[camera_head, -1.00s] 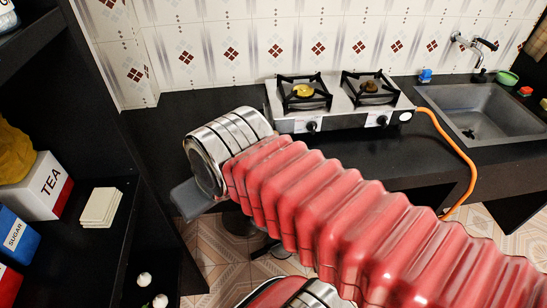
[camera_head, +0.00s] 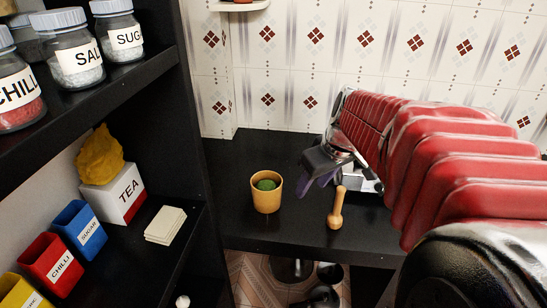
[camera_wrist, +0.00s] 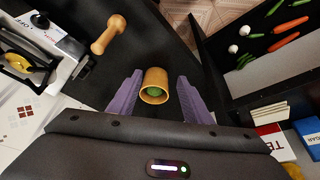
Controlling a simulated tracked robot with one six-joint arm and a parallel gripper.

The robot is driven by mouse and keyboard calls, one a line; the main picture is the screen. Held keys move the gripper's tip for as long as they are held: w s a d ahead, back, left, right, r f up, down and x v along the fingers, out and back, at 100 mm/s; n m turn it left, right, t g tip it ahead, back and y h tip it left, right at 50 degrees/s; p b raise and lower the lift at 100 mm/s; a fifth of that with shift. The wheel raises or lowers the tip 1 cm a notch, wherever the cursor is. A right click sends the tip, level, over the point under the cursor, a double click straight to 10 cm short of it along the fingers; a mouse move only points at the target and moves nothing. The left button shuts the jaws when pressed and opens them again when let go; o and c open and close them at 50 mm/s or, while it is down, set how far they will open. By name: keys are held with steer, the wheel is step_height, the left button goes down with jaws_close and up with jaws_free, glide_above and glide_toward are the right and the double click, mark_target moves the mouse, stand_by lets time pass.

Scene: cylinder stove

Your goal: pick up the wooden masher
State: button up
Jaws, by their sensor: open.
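The wooden masher (camera_head: 336,208) stands or lies on the black counter, its thin handle and rounded wide end showing in the head view. It also shows at the upper left of the wrist view (camera_wrist: 108,36). A wooden cup (camera_head: 266,198) with something green in it stands on the counter to its left. My gripper (camera_head: 318,180) is open above the counter, beside the masher in the head view. In the wrist view its purple fingers (camera_wrist: 152,98) appear on either side of the wooden cup, with nothing visibly held. The masher is outside the fingers.
A stove (camera_wrist: 38,58) is close to the masher, partly hidden by my arm in the head view. At the left, shelves hold jars (camera_head: 76,60), a TEA box (camera_head: 124,198) and colored boxes. Bare counter (camera_head: 290,238) surrounds the cup.

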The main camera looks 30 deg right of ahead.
glide_toward(343, 189)
step_height(343, 189, down, 2)
steer(key=shift+w+d+n, duration=0.2)
steer(key=shift+w+n, duration=0.1)
steer(key=shift+w, duration=0.05)
steer(key=shift+f, duration=0.1)
steer(key=x, duration=0.8)
steer(key=shift+w+a+f, duration=0.15)
steer(key=shift+w+f, duration=0.05)
steer(key=shift+f, duration=0.1)
steer(key=shift+x, duration=2.5)
steer(key=shift+a, duration=0.1)
steer(key=shift+c, duration=0.6)
jaws_close()
